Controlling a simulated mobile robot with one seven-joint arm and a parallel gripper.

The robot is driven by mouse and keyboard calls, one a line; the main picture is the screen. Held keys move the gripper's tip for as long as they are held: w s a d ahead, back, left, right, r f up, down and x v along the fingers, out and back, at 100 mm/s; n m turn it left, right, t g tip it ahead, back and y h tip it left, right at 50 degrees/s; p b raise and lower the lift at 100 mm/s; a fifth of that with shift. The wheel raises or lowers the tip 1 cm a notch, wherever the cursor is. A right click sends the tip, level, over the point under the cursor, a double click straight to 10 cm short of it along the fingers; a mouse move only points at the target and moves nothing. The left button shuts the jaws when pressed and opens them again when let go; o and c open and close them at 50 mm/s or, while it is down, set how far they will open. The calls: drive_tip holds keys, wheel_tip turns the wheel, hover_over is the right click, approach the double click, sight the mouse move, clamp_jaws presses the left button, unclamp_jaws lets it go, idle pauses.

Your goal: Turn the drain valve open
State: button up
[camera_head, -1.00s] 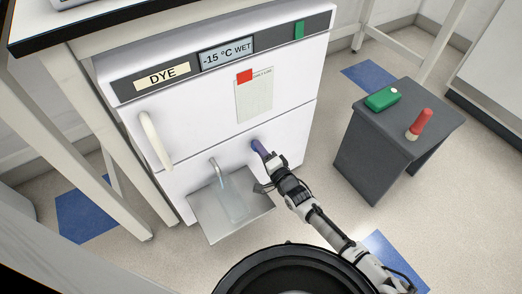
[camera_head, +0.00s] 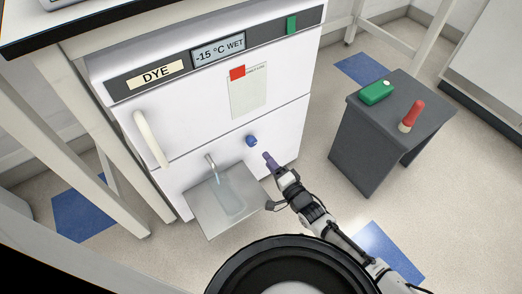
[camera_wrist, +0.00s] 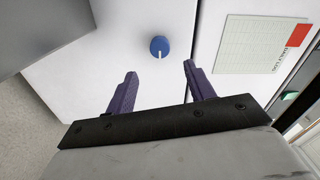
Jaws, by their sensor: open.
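The drain valve is a round blue knob (camera_head: 251,140) on the lower front of the white freezer (camera_head: 290,125). In the wrist view the knob (camera_wrist: 160,47) has a white mark that points down in the picture. My gripper (camera_head: 268,160) is just to the lower right of the knob in the head view, apart from it. In the wrist view its purple fingers (camera_wrist: 160,80) are spread wide and empty, with the knob beyond and between them. A metal spout (camera_head: 211,162) left of the knob has a pale blue stream below it, over a grey tray (camera_head: 203,208).
The freezer's display reads "-15 °C WET" (camera_head: 218,50), beside a "DYE" label (camera_head: 156,75). A white handle (camera_head: 150,138) sticks out at left. A grey stand (camera_head: 372,130) at right holds a green box (camera_head: 376,92) and a red-topped bottle (camera_head: 411,117). Floor between is clear.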

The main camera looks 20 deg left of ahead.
drive_tip(key=v, duration=0.5)
idle(0.4)
